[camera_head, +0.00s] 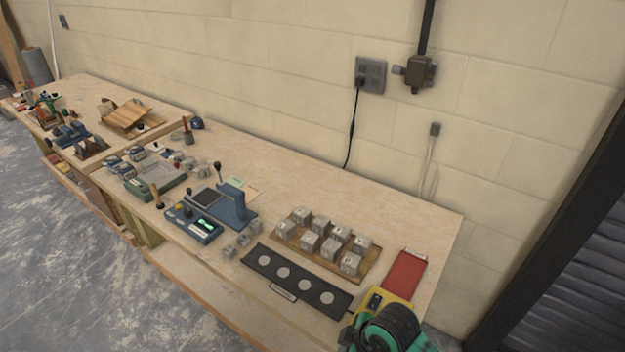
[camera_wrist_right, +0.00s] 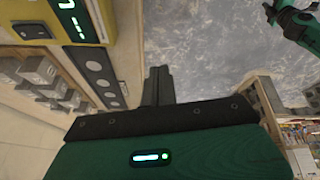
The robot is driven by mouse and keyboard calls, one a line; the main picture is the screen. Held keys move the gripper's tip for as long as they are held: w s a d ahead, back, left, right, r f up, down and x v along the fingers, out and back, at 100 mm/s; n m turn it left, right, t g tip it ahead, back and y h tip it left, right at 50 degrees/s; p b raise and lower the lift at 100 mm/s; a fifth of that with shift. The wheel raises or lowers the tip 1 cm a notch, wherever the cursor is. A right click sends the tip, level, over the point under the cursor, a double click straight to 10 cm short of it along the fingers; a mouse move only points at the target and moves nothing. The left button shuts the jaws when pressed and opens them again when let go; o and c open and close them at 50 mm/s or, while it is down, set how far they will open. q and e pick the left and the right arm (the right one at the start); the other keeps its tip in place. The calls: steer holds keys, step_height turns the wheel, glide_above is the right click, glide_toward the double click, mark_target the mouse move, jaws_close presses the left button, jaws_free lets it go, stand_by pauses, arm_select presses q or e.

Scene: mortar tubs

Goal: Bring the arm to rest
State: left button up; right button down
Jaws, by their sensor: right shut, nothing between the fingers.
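My right gripper (camera_wrist_right: 159,74) shows in the wrist view with its dark fingers together and nothing between them. It points out over the grey floor, clear of the bench edge. In the head view a green and black part of my right arm (camera_head: 388,328) is at the bottom right, by the bench's near right corner; the fingers are hidden there. Another green and black arm part, seemingly my left arm with its gripper (camera_wrist_right: 270,12), shows at the top right of the wrist view. Its jaws are too small to read, and the head view does not show it.
The workbench (camera_head: 300,177) runs along the block wall. Near my right arm are a yellow device (camera_head: 392,304), a red mat (camera_head: 405,272), a black strip with pale discs (camera_head: 262,262) and a wooden board (camera_head: 369,275) with several grey cubes. The floor (camera_head: 60,260) in front is clear.

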steer(key=s+d+r+m+t+h, duration=0.1)
steer(key=s+d+m+h, duration=0.3)
steer(key=s+d+m, duration=0.95)
step_height(320, 180, down, 32)
steer(key=d+n+g+b, duration=0.1)
steer(key=d+n+b, duration=0.1)
steer(key=s+d+f+g+b, duration=0.1)
steer(key=s+d+f+b, duration=0.1)
steer(key=s+f, duration=1.8)
step_height(320, 180, down, 3)
steer(key=shift+d+f+b, duration=0.1)
steer(key=shift+d+b, duration=0.25)
steer(key=shift+d, duration=0.45)
